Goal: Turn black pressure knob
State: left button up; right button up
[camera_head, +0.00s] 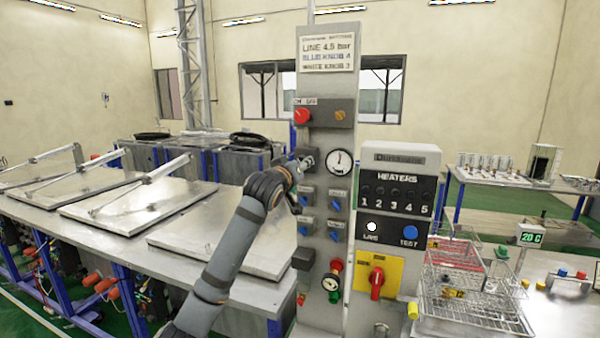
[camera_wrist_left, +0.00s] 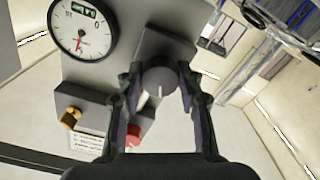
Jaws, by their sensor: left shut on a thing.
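The black pressure knob (camera_wrist_left: 158,76) sits on a grey block (camera_wrist_left: 160,45) and has a white line mark pointing down in the left wrist view. My left gripper (camera_wrist_left: 159,80) has a finger on each side of the knob and is shut on it. In the head view my left gripper (camera_head: 297,164) is at the block, left of the round pressure gauge (camera_head: 340,162), and mostly hides the knob. The gauge (camera_wrist_left: 82,28) also shows in the left wrist view, with a red needle. My right gripper is in neither view.
A red button (camera_head: 302,116) and a small orange knob (camera_head: 340,115) are above. Several blue knobs (camera_head: 335,205) are below. A heater box (camera_head: 398,190) stands to the right, and a metal table with flat lids (camera_head: 140,195) to the left.

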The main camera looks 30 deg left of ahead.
pick_arm(q)
jog(key=shift+n+b, duration=0.3)
jog(key=shift+n, duration=0.2)
jog(key=o, duration=1.2)
jog(key=shift+c, duration=0.2)
jog(key=v, duration=0.7)
jog(key=shift+s, duration=0.2)
